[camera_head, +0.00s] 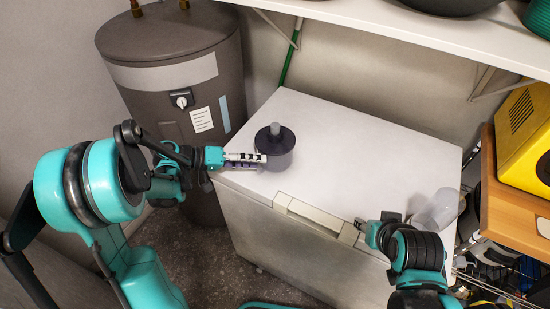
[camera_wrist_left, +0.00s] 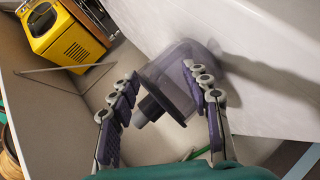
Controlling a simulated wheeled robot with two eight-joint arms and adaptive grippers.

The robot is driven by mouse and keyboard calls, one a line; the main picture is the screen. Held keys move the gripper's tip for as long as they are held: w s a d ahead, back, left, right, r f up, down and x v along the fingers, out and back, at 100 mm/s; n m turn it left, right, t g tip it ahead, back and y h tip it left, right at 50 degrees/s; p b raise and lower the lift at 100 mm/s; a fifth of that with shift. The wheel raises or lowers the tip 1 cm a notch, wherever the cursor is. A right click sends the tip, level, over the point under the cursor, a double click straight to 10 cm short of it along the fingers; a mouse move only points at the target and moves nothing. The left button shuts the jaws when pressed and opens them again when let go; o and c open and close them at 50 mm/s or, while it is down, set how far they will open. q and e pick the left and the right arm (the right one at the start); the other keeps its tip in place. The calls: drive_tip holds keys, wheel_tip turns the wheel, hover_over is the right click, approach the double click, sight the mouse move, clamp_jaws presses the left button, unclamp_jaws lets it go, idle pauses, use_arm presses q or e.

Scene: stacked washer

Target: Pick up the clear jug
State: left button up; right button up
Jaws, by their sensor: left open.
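A dark, see-through vessel (camera_head: 280,159) with a grey cylindrical knob on top stands upright on the white chest's lid, near its left end. In the left wrist view the vessel (camera_wrist_left: 180,82) appears tilted, between my open fingers, with the right finger overlapping its edge; I cannot tell whether they touch. My left gripper (camera_head: 256,161) is just left of the vessel. A clear, colourless jug-like container (camera_head: 438,210) is at the lid's right end, partly behind my right arm. My right gripper (camera_head: 377,228) is by the lid's front edge; its jaw opening is unclear.
The white chest (camera_head: 350,145) has a clear middle and a front handle (camera_head: 315,217). A grey tank (camera_head: 175,85) stands behind my left arm. A white shelf (camera_head: 400,28) overhangs the back. A wooden surface with a yellow appliance (camera_head: 525,135) is at right.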

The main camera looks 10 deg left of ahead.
use_arm(q)
drive_tip(key=shift+w+d+f, duration=0.1)
drive_tip(key=shift+w+d, duration=0.05)
drive_tip(key=shift+d, duration=0.1)
clamp_jaws()
idle(0.5)
